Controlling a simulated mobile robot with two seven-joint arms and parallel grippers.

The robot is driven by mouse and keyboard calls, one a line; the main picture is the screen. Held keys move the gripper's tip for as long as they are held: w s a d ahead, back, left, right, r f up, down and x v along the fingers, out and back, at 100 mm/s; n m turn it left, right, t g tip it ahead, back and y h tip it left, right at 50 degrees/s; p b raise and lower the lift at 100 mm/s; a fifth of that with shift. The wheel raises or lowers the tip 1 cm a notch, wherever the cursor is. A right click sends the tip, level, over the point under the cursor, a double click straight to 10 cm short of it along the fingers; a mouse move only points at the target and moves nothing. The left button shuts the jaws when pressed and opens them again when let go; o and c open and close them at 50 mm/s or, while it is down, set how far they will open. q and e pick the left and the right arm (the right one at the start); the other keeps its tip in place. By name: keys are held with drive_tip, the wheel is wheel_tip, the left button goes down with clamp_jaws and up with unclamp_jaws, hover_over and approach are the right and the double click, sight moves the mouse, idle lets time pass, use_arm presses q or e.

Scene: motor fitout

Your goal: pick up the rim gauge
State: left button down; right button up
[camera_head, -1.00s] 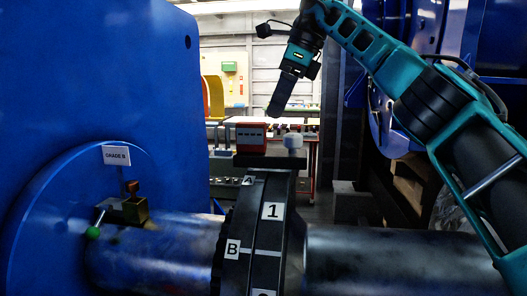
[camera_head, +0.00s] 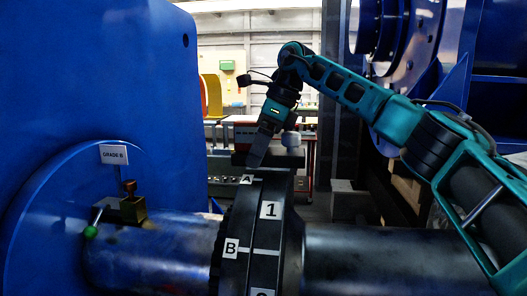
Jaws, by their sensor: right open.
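A red block with a dark bar under it and a white knob, apparently the rim gauge (camera_head: 243,136), sits on top of the black coupling rim (camera_head: 269,238). Its white knob (camera_head: 291,139) shows at its right end. My right gripper (camera_head: 255,163) reaches down from the upper right, its fingers in front of the gauge in this view and covering part of the red block. The gripper is open and seems empty; whether it touches the gauge I cannot tell. My left gripper is out of view.
A large blue housing (camera_head: 90,75) fills the left. Benches stand behind.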

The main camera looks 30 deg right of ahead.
drive_tip(key=c, duration=1.8)
clamp_jaws()
drive_tip(key=shift+r, duration=0.1)
wheel_tip(320, 180, up, 9)
drive_tip(key=shift+r, duration=0.45)
